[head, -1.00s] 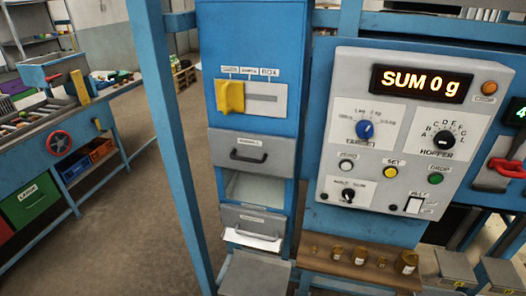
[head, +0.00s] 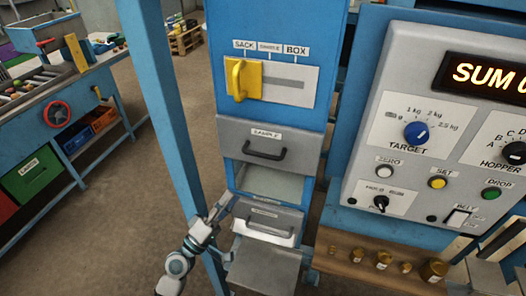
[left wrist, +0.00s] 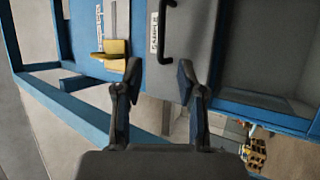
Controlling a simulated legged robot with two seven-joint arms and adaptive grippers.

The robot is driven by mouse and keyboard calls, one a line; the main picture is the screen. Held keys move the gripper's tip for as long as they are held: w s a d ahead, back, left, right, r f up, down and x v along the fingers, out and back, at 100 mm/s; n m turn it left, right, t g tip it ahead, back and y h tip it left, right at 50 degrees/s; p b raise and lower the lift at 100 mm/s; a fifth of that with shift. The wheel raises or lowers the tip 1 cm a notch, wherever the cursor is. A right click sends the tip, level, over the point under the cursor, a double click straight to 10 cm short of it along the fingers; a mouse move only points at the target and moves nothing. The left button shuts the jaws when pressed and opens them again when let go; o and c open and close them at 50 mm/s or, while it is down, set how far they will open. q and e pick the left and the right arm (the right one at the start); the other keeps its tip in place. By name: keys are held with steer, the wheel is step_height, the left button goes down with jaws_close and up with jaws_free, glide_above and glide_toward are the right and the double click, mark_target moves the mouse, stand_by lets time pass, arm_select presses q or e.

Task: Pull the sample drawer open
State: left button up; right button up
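The sample drawer (head: 285,139) has a grey front with a SAMPLE label and a black bar handle (head: 264,152). It looks shut in the blue cabinet, below the yellow slider. In the left wrist view the drawer front (left wrist: 190,50) stands on its side, with the handle (left wrist: 163,35) at the top, beyond the fingertips. My left gripper (head: 226,207) is below and left of the handle, beside the cabinet. In the left wrist view the gripper (left wrist: 160,75) has its two fingers apart with nothing between them. My right gripper is not in view.
A blue post (head: 160,110) stands left of the cabinet. Below the drawer are an open bay (head: 268,182) and a second grey drawer (head: 268,224). A control panel (head: 400,100) is at the right, above a wooden shelf (head: 345,265) with brass weights.

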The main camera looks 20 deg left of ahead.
arm_select(q)
steer(key=p, duration=0.3)
glide_toward(262, 156)
steer(key=w, duration=0.1)
steer(key=x, duration=0.1)
steer(key=p+x, duration=0.2)
steer(key=shift+w+a+r, duration=0.1)
steer(key=shift+w+r, duration=0.2)
steer(key=shift+r, duration=0.15)
steer(key=x, duration=0.1)
steer(key=p+x, duration=0.1)
steer(key=x, duration=0.1)
steer(key=p+x, duration=0.1)
steer(key=x, duration=0.1)
steer(key=shift+w+d+f, duration=0.15)
steer(key=shift+d+f, duration=0.1)
steer(key=shift+d, duration=0.15)
steer(key=shift+w+d+r, duration=0.1)
steer(key=shift+w+d, duration=0.1)
steer(key=shift+d, duration=0.1)
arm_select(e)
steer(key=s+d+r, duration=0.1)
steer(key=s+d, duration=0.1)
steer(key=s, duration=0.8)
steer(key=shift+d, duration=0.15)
arm_select(q)
steer(key=shift+a, duration=0.15)
